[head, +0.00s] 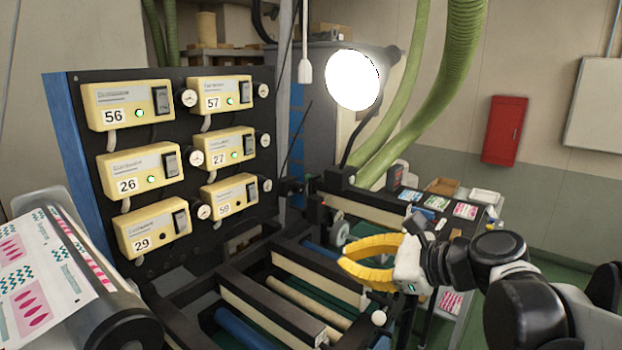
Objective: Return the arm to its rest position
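My gripper (345,263) has yellow curved fingers and is at the centre right of the head view. It is held in the air in front of the machine frame. Its fingers are apart, with nothing seen between them. My black and white arm reaches in from the right edge, bent at its joints.
A dark panel (140,88) with several numbered yellow control boxes stands at the left. A printed web roll (50,265) is at the lower left. The rewinder frame (255,302) with rollers lies below my gripper. A lit lamp (352,80) and green hoses (440,90) are behind.

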